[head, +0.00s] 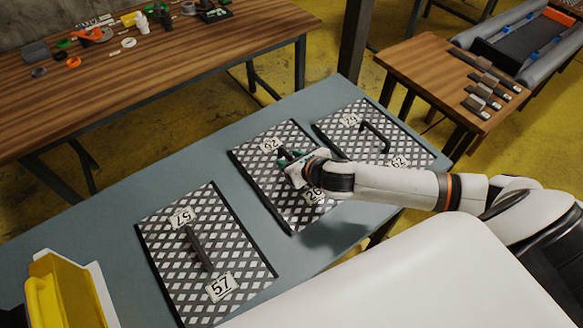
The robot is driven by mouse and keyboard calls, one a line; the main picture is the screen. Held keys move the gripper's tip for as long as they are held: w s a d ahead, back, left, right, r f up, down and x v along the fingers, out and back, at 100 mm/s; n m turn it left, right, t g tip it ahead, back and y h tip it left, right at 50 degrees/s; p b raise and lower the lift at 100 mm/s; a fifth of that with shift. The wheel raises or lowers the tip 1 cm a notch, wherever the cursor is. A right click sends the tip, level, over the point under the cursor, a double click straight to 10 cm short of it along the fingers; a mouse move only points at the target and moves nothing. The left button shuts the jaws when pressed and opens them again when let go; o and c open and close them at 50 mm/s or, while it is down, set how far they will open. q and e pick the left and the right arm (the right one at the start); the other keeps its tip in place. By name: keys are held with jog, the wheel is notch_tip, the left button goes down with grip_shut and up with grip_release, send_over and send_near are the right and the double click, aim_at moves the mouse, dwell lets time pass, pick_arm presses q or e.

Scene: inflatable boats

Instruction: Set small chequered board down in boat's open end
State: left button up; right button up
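Three chequered boards with dark handles and number tags lie on a grey-blue table. The left board (166,246) is tagged 57. The middle board (262,184) is tagged 26 and the right board (404,145) is tagged 62. My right gripper (287,158) is over the middle board, at its handle. My wrist hides most of that handle, so I cannot tell whether the fingers are open or shut on it. The inflatable boat (470,36), with grey side tubes and a dark floor, lies at the top right.
The grey-blue table (100,200) has a clear strip behind the boards. A wooden table (425,62) with dark blocks stands near the boat. A wooden bench (170,70) holds small parts at the back.

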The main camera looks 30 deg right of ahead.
grip_shut()
jog(key=shift+r, duration=0.1)
